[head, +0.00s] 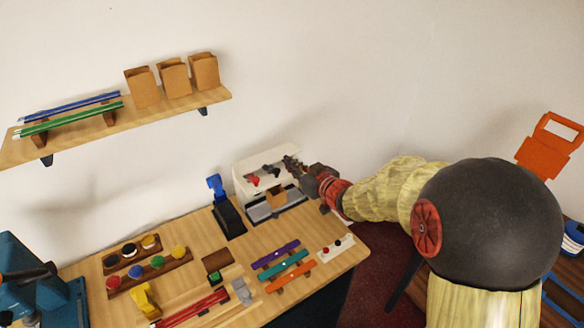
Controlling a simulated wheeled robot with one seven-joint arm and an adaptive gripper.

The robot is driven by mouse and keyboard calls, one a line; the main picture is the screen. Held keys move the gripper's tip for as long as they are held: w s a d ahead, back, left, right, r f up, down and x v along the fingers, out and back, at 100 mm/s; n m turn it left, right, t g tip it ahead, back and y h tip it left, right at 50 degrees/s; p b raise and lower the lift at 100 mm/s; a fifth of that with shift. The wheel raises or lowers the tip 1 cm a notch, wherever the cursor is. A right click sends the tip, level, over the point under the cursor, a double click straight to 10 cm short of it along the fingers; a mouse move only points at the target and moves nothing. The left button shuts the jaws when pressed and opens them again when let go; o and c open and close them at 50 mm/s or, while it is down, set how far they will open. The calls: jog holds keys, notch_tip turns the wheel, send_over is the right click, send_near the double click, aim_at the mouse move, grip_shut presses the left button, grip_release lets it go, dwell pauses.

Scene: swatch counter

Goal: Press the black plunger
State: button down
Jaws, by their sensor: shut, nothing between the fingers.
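A white machine (242,184) stands at the back right of the counter. Small red and dark knobs sit on its upper front, with a red one (253,180) at the left. Which of the dark parts is the black plunger I cannot tell for sure; it may be partly hidden by my gripper. My gripper (290,163) is shut and empty, reaching in from the right at the machine's upper right end. Whether its tips touch the machine cannot be told from this view.
A brown block (276,199) sits in the machine's lower opening. A blue and black stand (228,216) is just left of it. Colored strips (281,259), a small white panel with knobs (336,248) and racks of colored caps (148,271) lie in front. A wall shelf (180,108) hangs above.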

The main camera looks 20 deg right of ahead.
jog(key=b, duration=0.1)
send_over(276, 171)
jog(key=s+d, duration=0.1)
jog(key=s, duration=0.1)
jog(key=f, duration=0.2)
jog(key=shift+w+d+f+b, duration=0.15)
jog(key=shift+f+b, duration=0.15)
jog(key=shift+f, duration=0.3)
jog(key=shift+w+a+f+b, duration=0.1)
jog(key=shift+f+b, duration=0.2)
jog(key=shift+f, duration=1)
